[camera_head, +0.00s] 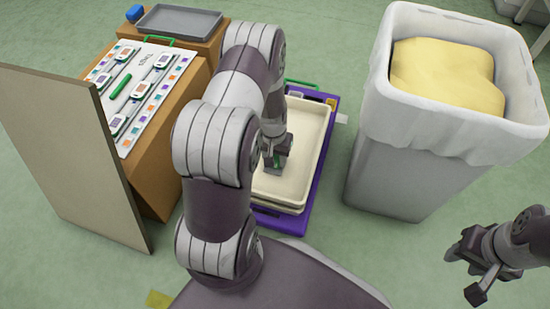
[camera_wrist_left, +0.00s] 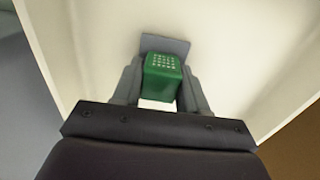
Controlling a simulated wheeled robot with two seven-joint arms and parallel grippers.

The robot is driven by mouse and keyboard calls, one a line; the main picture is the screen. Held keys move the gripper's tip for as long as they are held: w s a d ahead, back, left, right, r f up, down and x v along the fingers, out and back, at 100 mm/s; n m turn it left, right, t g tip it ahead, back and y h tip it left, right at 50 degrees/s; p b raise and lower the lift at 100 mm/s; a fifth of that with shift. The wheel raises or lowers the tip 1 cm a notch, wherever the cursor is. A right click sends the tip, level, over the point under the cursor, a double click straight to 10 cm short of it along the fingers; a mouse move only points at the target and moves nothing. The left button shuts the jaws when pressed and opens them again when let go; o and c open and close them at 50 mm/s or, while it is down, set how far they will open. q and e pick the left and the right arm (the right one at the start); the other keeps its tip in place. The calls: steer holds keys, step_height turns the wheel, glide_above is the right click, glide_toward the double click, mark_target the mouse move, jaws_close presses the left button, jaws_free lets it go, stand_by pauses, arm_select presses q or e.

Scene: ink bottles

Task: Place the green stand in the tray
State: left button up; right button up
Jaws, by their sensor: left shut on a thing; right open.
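My left gripper (camera_head: 275,163) is inside the cream tray (camera_head: 311,130), pointing down. It is shut on the green stand (camera_wrist_left: 162,68), which shows between its fingers (camera_wrist_left: 160,88) in the left wrist view. The stand has a grid of pale dots on its face. In the head view it is mostly hidden by the gripper. The pale tray floor (camera_wrist_left: 235,50) surrounds it in the wrist view; I cannot tell whether the stand touches the floor. My right gripper (camera_head: 468,274) is open and empty at the lower right, away from the tray.
The tray sits on a purple base (camera_head: 318,170). A tall grey bin (camera_head: 395,175) with a white liner and yellow contents stands to its right. At left are a brown cabinet (camera_head: 152,185) with a white board (camera_head: 140,75), an upright panel (camera_head: 75,150) and a grey tray (camera_head: 180,20).

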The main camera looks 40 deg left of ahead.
arm_select(q)
steer(key=shift+f, duration=0.15)
steer(key=o, duration=1.1)
step_height(320, 180, up, 12)
steer(key=p, duration=0.8)
steer(key=s+d+r+m, duration=0.1)
steer(key=s+d+r, duration=0.2)
steer(key=d+r, duration=0.1)
steer(key=s+d+r+m, duration=0.1)
steer(key=s+d+r, duration=0.2)
steer(key=r, duration=0.4)
steer(key=s+d+r+m+t, duration=0.1)
steer(key=s+d+r, duration=0.2)
steer(key=d+r, duration=0.3)
steer(key=shift+m, duration=0.4)
